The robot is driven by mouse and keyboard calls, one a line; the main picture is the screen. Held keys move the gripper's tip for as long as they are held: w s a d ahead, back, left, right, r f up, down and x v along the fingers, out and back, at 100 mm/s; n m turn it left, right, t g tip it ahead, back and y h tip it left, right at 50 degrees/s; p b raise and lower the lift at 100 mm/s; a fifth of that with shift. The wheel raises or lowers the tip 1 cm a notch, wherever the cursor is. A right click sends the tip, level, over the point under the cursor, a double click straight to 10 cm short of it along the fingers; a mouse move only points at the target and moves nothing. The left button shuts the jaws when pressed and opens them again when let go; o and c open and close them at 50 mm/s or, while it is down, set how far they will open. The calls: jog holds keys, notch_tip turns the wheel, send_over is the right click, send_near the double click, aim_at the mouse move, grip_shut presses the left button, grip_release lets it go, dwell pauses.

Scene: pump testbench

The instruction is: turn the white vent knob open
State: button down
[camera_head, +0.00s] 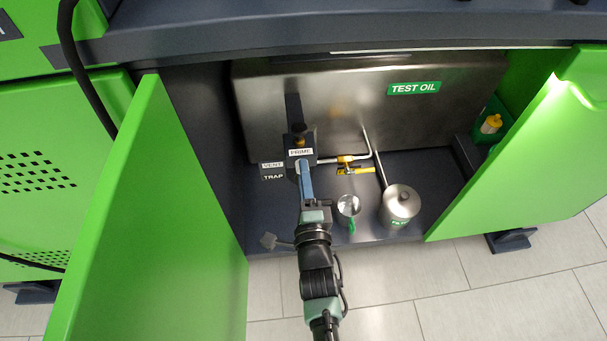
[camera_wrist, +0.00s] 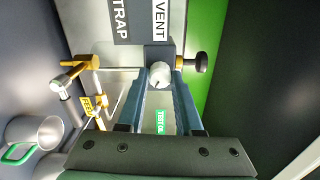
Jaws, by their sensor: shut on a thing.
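The white vent knob (camera_wrist: 160,74) shows in the wrist view, round and pale, with a small dark mark on its face. It sits on a dark block beside the VENT label (camera_wrist: 160,18). My gripper (camera_wrist: 162,70) has its two blue fingers on either side of the knob and is shut on it. In the head view my gripper (camera_head: 304,168) reaches into the cabinet at the block under the PRIME label (camera_head: 300,152). There the fingers and wrist hide the knob. How far the knob is turned cannot be told.
A black knob (camera_wrist: 201,62) stands close right of the fingers in the wrist view. Open green doors (camera_head: 150,220) flank the cabinet.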

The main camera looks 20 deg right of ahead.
jog(key=c, duration=0.6)
grip_release()
jog(key=shift+s, duration=0.1)
jog(key=p+v, duration=0.5)
jog(key=v, duration=0.7)
jog(key=shift+s+a+p, duration=0.15)
jog(key=shift+s+p, duration=0.25)
